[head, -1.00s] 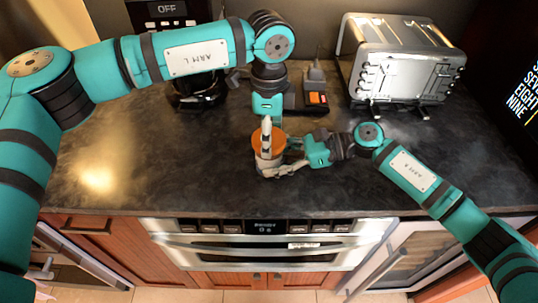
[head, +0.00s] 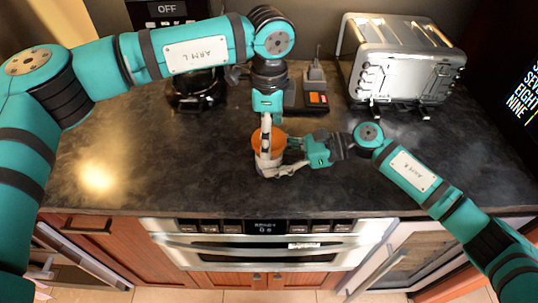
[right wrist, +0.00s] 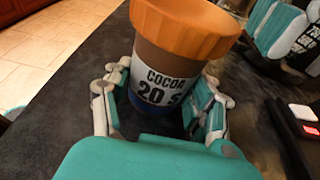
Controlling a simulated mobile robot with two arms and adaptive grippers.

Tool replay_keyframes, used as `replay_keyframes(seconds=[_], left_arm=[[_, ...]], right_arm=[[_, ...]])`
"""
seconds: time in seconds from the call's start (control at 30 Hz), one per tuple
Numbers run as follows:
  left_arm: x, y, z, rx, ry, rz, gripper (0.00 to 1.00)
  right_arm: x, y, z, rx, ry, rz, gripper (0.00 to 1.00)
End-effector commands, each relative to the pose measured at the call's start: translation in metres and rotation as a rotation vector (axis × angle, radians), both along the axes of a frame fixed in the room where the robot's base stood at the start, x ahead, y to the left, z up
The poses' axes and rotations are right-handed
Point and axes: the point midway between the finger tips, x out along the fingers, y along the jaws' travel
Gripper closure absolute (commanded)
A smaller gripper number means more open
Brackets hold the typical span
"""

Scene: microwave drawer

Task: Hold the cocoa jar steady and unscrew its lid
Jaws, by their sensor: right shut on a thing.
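The cocoa jar (right wrist: 165,85) stands upright on the dark counter, brown with a white label and blue base. Its wide orange lid (right wrist: 185,25) sits on top; it also shows in the head view (head: 280,147). My right gripper (head: 272,172) reaches in from the right, low on the jar. In the right wrist view its fingers (right wrist: 158,95) lie on both sides of the jar body, shut on it. My left gripper (head: 265,150) points down over the lid, a pale finger crossing it. I see its fingers nearly edge-on, so their opening and any contact are unclear.
A silver toaster-like appliance (head: 402,70) stands at the back right. A small black device with an orange panel (head: 316,98) is behind the jar. A black appliance (head: 195,88) stands at the back left. The microwave drawer (head: 265,250) is below the counter's front edge. The counter's left (head: 150,150) is clear.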

Motion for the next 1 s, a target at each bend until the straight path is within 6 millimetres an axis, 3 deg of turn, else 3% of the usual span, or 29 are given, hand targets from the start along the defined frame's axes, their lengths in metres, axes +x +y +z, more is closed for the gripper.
replay_keyframes(seconds=[0.53, 1.0], left_arm=[[0.0, 0.0, 0.043, 0.0, -0.002, -0.001, 0.14], [0.0, 0.0, 0.048, 0.0, -0.001, -0.069, 0.14]], right_arm=[[-0.001, 0.0, -0.001, -0.002, 0.001, 0.001, 1.0], [0.0, 0.0, -0.001, -0.002, 0.001, 0.001, 1.0]])
